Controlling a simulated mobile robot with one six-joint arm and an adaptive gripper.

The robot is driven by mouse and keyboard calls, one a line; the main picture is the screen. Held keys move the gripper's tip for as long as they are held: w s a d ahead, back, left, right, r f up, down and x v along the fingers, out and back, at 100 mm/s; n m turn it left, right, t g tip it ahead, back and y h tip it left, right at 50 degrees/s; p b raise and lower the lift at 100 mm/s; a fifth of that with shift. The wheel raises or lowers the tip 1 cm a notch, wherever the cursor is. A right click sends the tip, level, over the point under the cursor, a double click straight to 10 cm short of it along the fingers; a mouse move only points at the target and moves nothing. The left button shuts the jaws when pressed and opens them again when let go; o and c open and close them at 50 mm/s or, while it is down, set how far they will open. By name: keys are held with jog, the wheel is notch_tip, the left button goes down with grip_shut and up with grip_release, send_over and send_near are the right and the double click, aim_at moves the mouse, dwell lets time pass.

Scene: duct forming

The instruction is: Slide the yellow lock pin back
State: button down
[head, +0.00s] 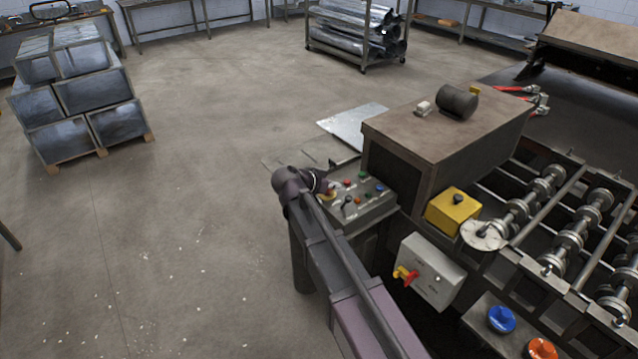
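No yellow part can be told for sure as the lock pin. A small yellow piece shows with a red handle (407,276) on the front of a grey switch box (431,270). A larger yellow box (452,211) with a black knob stands above it, beside the rollers. The dark wrist end of my arm (297,184) is beside the left edge of the control panel (357,201), left of and apart from both yellow parts. My gripper's fingers cannot be made out there, so whether they are open or shut does not show.
The control panel carries several coloured buttons and a black lever. A brown-topped cabinet (450,122) and the roller machine (565,240) fill the right. Blue (501,319) and orange (541,348) knobs are at lower right.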

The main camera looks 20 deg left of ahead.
jog(key=s+d+f+n+g+y, duration=0.1)
jog(key=s+d+f+g, duration=0.2)
jog(key=d, duration=0.8)
jog(key=s+d+f+n+g, duration=0.1)
jog(key=s+d+f+g, duration=0.2)
jog(key=d, duration=0.7)
jog(key=s+d+f+n+g+y, duration=0.2)
jog(key=s+d+y, duration=0.3)
jog(key=s+d, duration=0.6)
jog(key=shift+s+d+f+n+g+y, duration=0.15)
jog(key=shift+d+f+n+g+y, duration=0.25)
jog(key=shift+d+g, duration=0.5)
jog(key=shift+d, duration=0.2)
